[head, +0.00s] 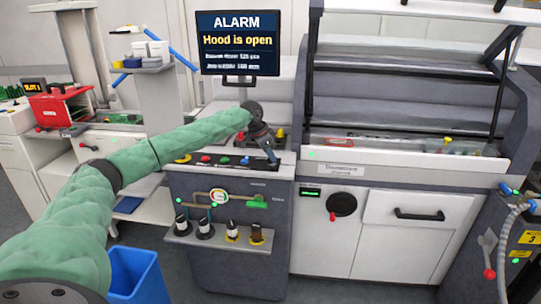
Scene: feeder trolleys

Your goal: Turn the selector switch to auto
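My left gripper (270,155) is at the right end of the control panel (190,169) below the alarm screen, pointing down at its top face. Its fingers are small and dark, and I cannot tell whether they are open or shut, or whether they touch anything. A small dark knob (245,161) sits on the panel just left of the gripper; it may be the selector switch, but its setting is too small to read. Part of the panel under the gripper is hidden. My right gripper is not in view.
The alarm screen (238,42) reads "Hood is open". The panel also has a red button (205,158) and a green button (225,160). A shelf (220,239) with several nozzle-like parts is below. The raised-hood machine (400,180) stands right, a blue bin (135,272) lower left.

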